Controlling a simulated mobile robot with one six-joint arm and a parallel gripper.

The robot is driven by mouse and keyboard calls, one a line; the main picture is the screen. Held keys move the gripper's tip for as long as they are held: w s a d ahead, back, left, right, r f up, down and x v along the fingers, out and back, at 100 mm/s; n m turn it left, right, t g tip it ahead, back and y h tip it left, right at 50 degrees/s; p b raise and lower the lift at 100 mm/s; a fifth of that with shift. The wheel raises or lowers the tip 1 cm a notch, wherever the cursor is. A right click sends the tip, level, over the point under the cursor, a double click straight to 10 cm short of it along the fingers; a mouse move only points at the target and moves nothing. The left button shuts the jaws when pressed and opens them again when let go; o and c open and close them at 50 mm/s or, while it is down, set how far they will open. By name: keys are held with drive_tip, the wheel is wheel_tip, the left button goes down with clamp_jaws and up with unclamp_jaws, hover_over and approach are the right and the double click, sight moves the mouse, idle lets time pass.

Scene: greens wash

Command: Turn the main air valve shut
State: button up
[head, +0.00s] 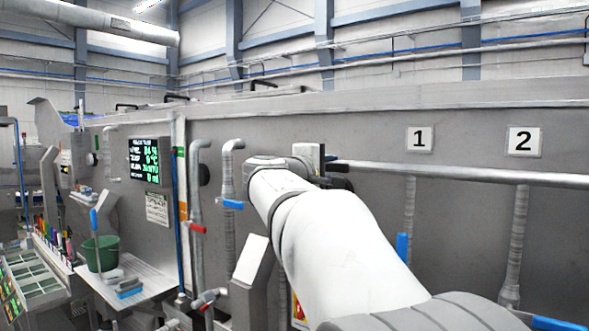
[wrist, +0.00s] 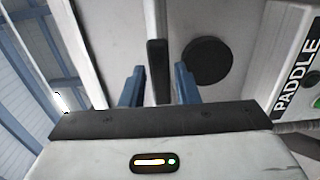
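In the wrist view my gripper (wrist: 157,72) has its two blue fingers apart. A narrow black bar (wrist: 158,62), which looks like a lever handle, shows between them with a gap on each side. No grip on it shows, and its distance from the fingertips is hard to tell. No label marks it as the main air valve. In the head view my white arm hides most of the gripper and what lies behind it. Other valve levers show there: a blue one (head: 233,204) and a red one (head: 197,229) on grey pipes, left of my arm.
A black disc (wrist: 207,61) and a box marked PADDLE (wrist: 297,75) are right of the bar in the wrist view. In the head view a long steel pipe (head: 440,172) runs along the machine wall. A green bucket (head: 101,253) stands on a shelf at left.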

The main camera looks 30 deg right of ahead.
clamp_jaws()
drive_tip(key=shift+f, duration=0.1)
